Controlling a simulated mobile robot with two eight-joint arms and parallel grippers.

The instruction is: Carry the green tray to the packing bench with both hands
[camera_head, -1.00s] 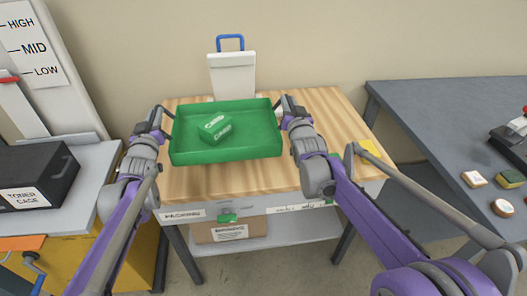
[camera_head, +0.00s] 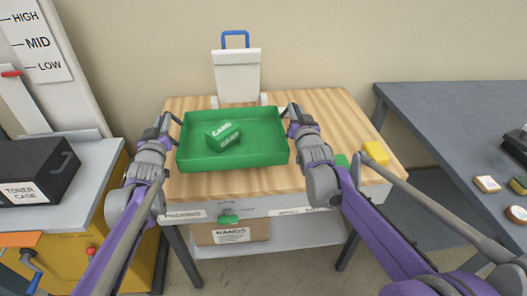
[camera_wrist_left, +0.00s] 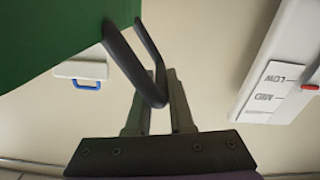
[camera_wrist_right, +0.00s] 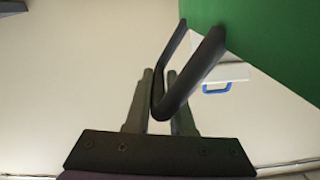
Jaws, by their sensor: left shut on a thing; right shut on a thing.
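The green tray (camera_head: 232,161) is over the wooden top of the packing bench (camera_head: 235,184), looking about level. I cannot tell whether its underside touches the top. A green carton (camera_head: 222,135) lies inside it. My left gripper (camera_head: 170,122) is shut on the tray's dark left handle, which the left wrist view shows between the fingers (camera_wrist_left: 157,88). My right gripper (camera_head: 289,114) is shut on the right handle, which shows between the fingers in the right wrist view (camera_wrist_right: 162,88). The tray's green side (camera_wrist_right: 265,35) fills that view's upper right corner.
A white container with a blue handle (camera_head: 236,75) stands at the bench's back. A yellow block (camera_head: 376,152) and part of a green thing (camera_head: 341,160) are at its right. A toner case (camera_head: 36,175) is left; a grey table (camera_head: 440,110) is right.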

